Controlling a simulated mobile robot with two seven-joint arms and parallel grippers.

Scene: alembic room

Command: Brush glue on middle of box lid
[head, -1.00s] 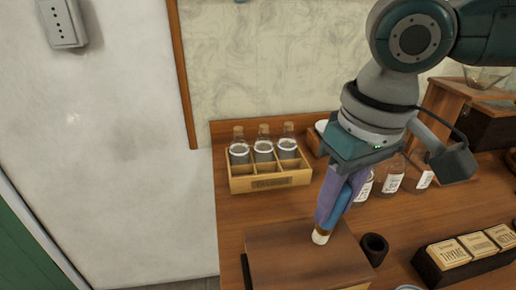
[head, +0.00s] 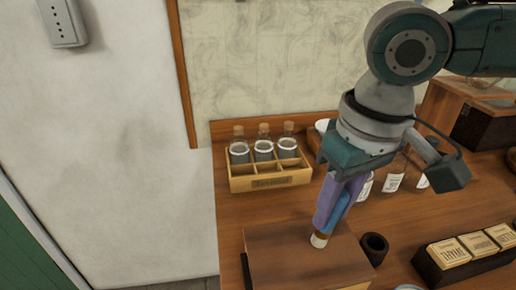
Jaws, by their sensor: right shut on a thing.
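The wooden box (head: 290,262) stands at the front of the table, its brown lid facing up. My right gripper (head: 340,196) hangs over the lid's back right part, shut on a brush. The brush (head: 319,239) points down, with its pale tip at or just above the lid; I cannot tell whether it touches. The gripper fingers hide most of the brush handle. No glue shows clearly on the lid. My left gripper is not in view.
A small dark cup (head: 374,248) stands just right of the box. A wooden rack (head: 270,182) with several corked bottles is behind it. Labelled bottles (head: 394,180) stand behind the gripper. A dark tray (head: 430,270) of labelled blocks is at front right.

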